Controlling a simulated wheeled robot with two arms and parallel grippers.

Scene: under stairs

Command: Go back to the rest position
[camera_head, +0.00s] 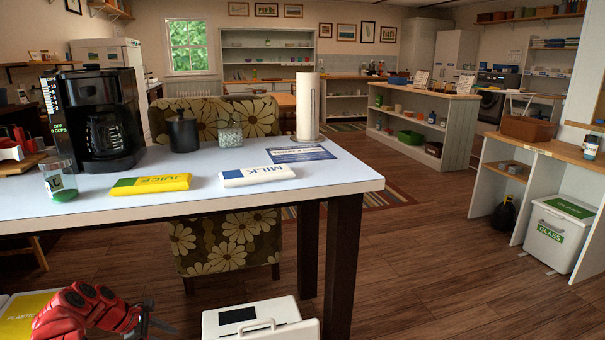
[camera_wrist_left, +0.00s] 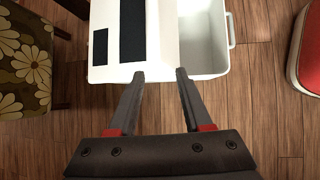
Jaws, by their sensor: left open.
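My left gripper (camera_head: 150,322) is low in the head view, at the lower left, below the front edge of the table. In the left wrist view its two fingers (camera_wrist_left: 160,75) are spread apart with nothing between them. The fingertips appear over the near edge of a white bin (camera_wrist_left: 216,60) with a white lid or panel (camera_wrist_left: 163,22) and black patches. I cannot tell whether they touch it. The bin also shows in the head view (camera_head: 225,325), to the right of the gripper. My right gripper is in neither view.
A yellow-topped box (camera_head: 25,316) is at lower left.

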